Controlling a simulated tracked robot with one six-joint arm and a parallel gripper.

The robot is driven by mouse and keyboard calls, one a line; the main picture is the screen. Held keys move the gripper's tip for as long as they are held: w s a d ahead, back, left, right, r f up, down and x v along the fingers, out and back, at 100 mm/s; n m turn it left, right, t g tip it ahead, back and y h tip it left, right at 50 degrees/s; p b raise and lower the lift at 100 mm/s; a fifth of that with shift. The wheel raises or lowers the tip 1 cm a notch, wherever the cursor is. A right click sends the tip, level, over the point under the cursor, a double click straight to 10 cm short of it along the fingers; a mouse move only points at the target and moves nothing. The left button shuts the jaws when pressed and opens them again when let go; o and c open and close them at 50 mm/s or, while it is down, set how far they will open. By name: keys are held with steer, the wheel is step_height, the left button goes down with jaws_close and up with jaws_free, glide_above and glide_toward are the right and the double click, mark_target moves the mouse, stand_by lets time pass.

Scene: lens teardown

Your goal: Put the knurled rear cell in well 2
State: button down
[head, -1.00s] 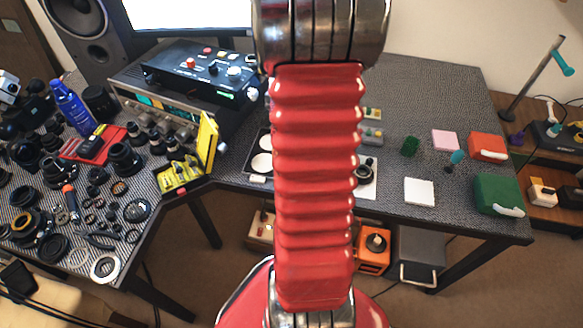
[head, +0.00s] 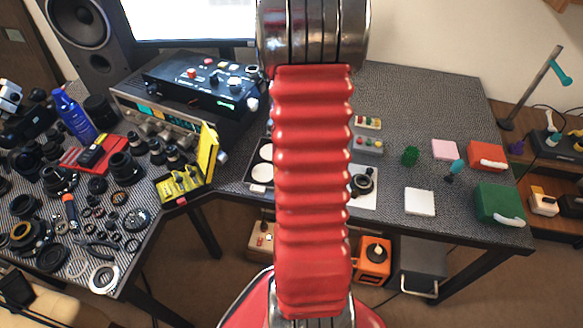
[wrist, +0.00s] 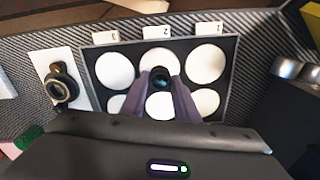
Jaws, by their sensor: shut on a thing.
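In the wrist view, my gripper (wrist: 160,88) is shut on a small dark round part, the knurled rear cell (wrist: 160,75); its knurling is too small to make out. The gripper is over a dark tray (wrist: 232,85) with two rows of white round wells. The cell shows in front of the middle well (wrist: 156,58) of the upper row, beside the label that seems to read 2 (wrist: 157,32). I cannot tell its height above the well. In the head view, my red arm hides the gripper and most of the tray (head: 250,184).
A dark ringed lens part (wrist: 60,90) stands on a white sheet (wrist: 43,62) beside the tray; it also shows in the head view (head: 362,182). A yellow case (head: 190,180) stands left of the tray. Small control boxes (head: 367,145) are right of my arm.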

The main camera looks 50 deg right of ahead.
steer(key=shift+f, duration=1.8)
steer(key=c, duration=1.4)
jaws_free()
steer(key=shift+o, duration=0.2)
step_height(320, 180, up, 12)
